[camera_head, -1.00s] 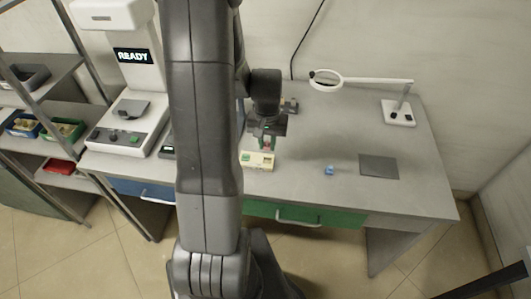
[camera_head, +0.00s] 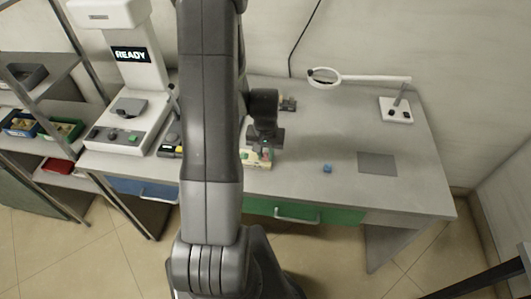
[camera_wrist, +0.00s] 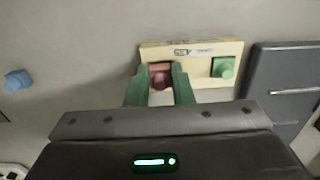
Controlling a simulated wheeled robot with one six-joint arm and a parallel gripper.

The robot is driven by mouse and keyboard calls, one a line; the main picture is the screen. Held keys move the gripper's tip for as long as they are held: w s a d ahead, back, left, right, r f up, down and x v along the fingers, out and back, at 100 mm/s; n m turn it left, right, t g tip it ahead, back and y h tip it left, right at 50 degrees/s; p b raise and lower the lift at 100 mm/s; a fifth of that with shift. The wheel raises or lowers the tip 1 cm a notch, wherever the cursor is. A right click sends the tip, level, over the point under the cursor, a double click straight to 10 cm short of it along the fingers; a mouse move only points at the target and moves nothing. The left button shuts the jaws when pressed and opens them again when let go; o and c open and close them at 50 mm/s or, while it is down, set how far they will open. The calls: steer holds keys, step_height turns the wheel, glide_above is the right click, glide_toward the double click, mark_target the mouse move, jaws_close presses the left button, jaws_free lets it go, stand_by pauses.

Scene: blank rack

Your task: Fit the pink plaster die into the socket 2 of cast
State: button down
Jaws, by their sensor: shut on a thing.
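The cast (camera_wrist: 195,52) is a cream block with printed marks on its far edge in the wrist view. It also shows on the bench in the head view (camera_head: 255,164), partly covered by my arm. A green die (camera_wrist: 224,68) sits at its right side. My gripper (camera_wrist: 160,78) has green fingers, shut on the pink plaster die (camera_wrist: 161,76) at the cast's left side. The pink die appears over or in the left socket there; I cannot tell how deep it sits. The socket beneath is hidden by the die and fingers.
A small blue piece (camera_head: 327,168) lies on the bench right of the cast, beside a dark flat pad (camera_head: 377,163). A magnifier lamp (camera_head: 325,77) stands behind. A machine reading READY (camera_head: 131,54) stands left. A dark grey body (camera_wrist: 284,90) is right of the cast in the wrist view.

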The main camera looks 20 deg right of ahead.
mark_target(265, 154)
steer(key=shift+s+a+f+b, duration=0.1)
steer(key=shift+s+f+b, duration=0.1)
steer(key=shift+f+b, duration=0.3)
steer(key=c, duration=1.3)
jaws_free()
steer(key=shift+s+f, duration=0.1)
steer(key=shift+c, duration=0.2)
steer(key=shift+o, duration=0.4)
steer(key=shift+r+p, duration=0.65)
steer(key=shift+p, duration=0.15)
step_height(265, 154, up, 12)
steer(key=shift+w+b, duration=0.25)
steer(key=shift+b, duration=0.05)
step_height(265, 154, down, 12)
steer(key=shift+f, duration=0.25)
steer(key=shift+r, duration=0.1)
